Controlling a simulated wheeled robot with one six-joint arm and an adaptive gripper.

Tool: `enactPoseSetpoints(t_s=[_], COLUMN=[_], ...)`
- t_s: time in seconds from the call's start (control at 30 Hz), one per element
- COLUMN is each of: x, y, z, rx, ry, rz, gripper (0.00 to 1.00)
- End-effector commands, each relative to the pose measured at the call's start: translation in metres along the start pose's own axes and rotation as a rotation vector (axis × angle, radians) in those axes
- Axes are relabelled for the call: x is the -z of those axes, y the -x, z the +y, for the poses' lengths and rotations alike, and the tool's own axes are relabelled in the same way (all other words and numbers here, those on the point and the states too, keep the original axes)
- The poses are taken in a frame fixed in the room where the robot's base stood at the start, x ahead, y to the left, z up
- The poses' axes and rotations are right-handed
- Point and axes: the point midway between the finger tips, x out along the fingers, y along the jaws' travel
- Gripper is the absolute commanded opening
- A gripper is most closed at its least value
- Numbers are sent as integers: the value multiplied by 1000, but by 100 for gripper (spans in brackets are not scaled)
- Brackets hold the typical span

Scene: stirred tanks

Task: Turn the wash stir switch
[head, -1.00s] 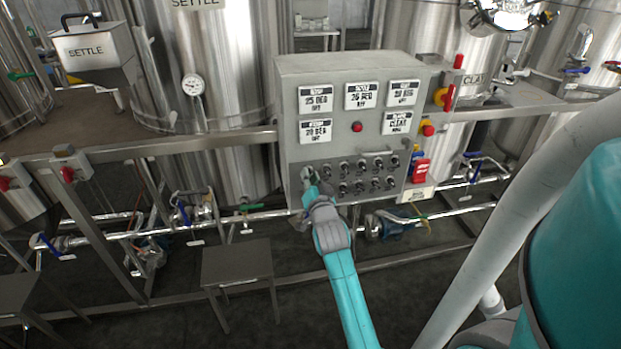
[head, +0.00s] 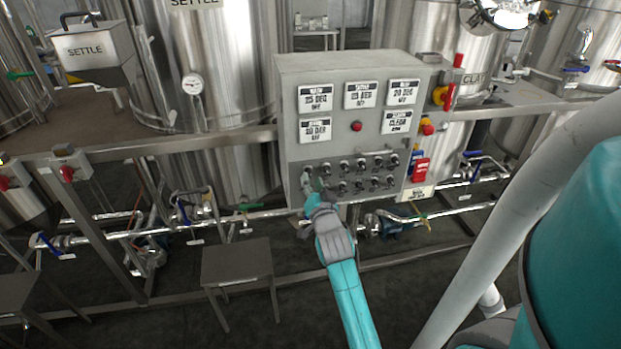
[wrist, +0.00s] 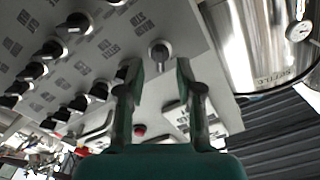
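The grey control panel (head: 350,120) carries two rows of small dark rotary switches below its label plates. My gripper (head: 315,188) is in front of the panel's lower left corner in the head view. In the wrist view, the panel appears upside down. My gripper (wrist: 158,75) is open there, its two fingers apart. A single round switch knob (wrist: 159,52) shows in the gap beyond the fingertips, with no clear contact. Other knobs (wrist: 75,22) lie in rows to its left. The switch labels are too small to read, so I cannot tell which is wash stir.
A red lamp (head: 356,127) sits mid-panel. A red-handled switch (head: 447,95) and a red button (head: 428,128) are on its right side. Steel pipes (head: 270,214) run below the panel. A small metal table (head: 236,262) stands at lower left.

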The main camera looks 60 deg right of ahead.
Motion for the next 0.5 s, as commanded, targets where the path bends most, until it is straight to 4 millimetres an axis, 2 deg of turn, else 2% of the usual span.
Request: enactPoseSetpoints(t_s=[0.1, 0.3, 0.5], x=[-1, -1, -1], y=[24, 59, 82], z=[0, 0, 0], rx=[0, -1, 0], ry=[0, 0, 0], rz=[-2, -3, -1], gripper=[35, 35, 35])
